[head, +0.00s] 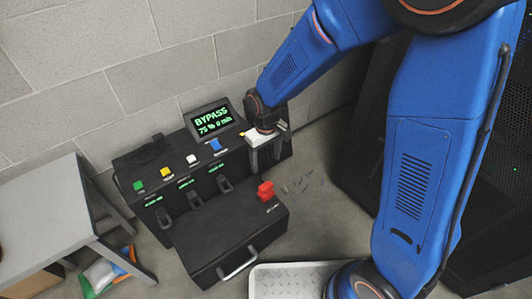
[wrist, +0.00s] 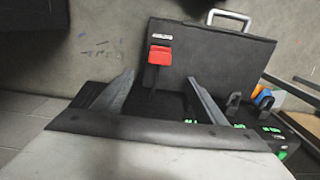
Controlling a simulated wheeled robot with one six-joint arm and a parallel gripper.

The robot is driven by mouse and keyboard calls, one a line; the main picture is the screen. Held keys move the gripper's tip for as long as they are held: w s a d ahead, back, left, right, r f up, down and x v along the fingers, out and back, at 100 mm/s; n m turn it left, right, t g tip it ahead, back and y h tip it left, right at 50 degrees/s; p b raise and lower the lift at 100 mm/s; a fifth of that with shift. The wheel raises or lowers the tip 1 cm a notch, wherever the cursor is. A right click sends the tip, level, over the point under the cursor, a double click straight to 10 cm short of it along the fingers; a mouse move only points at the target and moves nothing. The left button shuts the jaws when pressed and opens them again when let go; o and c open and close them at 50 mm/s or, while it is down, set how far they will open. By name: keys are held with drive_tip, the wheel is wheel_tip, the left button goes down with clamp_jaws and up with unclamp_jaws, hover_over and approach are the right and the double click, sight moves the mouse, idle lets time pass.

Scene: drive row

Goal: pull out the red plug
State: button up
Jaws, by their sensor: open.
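The red plug (head: 266,191) stands on the lid of a black case (head: 215,238), near its right end. It also shows in the wrist view as a red block (wrist: 159,55) near the case's left edge. My gripper (head: 266,156) is above the right end of the black unit behind the case, up and behind the red plug in the head view. In the wrist view my gripper (wrist: 161,76) has its two fingers spread with nothing between them. The red plug lies beyond the fingertips, apart from them. Where the plug meets the case is too small to tell.
The black unit (head: 188,172) carries a lit display (head: 213,121) and green (head: 138,185), yellow (head: 166,172), white (head: 191,159) and blue (head: 215,145) plugs. A grey table (head: 45,215) stands left. A dark cabinet (head: 355,150) stands right. Small bits lie on the floor right of the case.

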drive_tip(key=shift+r, duration=1.5)
